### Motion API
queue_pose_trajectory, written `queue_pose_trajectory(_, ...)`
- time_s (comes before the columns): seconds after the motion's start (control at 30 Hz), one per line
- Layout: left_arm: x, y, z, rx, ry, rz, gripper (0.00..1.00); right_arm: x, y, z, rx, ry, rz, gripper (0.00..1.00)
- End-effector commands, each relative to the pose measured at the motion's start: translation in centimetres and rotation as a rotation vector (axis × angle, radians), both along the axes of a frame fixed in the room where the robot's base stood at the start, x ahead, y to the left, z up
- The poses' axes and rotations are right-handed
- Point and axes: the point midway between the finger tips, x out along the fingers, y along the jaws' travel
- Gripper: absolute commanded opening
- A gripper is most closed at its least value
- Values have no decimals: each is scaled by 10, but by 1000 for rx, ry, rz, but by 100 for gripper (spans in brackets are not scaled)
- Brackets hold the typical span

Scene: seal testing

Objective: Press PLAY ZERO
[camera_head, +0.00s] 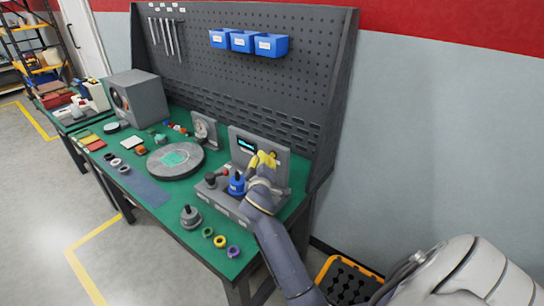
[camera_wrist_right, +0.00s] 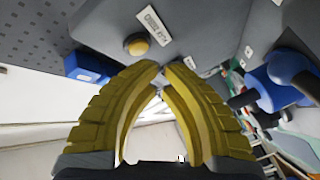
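A grey instrument panel (camera_head: 240,138) with a small lit display stands at the right end of the green bench. In the right wrist view a round yellow button (camera_wrist_right: 138,47) sits on a grey surface, with a white label (camera_wrist_right: 157,25) beside it; its print is upside down and hard to read. My right gripper (camera_head: 264,157), with yellow fingers, is in front of the panel. In the wrist view its fingertips (camera_wrist_right: 161,66) nearly meet, with nothing between them, close to the button; contact cannot be told. My left gripper is out of view.
A blue-topped fixture (camera_head: 237,184) stands just left of my right gripper. A dial gauge (camera_head: 204,130) and a round grey plate (camera_head: 175,160) are further left. A grey knobbed part (camera_head: 190,217) and coloured rings (camera_head: 220,241) lie along the front edge.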

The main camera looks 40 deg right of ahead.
Motion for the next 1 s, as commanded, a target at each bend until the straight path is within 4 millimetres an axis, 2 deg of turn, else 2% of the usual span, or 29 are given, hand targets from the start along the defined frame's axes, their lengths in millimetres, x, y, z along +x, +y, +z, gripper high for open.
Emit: queue_pose_trajectory(1.0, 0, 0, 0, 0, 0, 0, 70, 3, -8, 0, 0, 0, 0, 0)
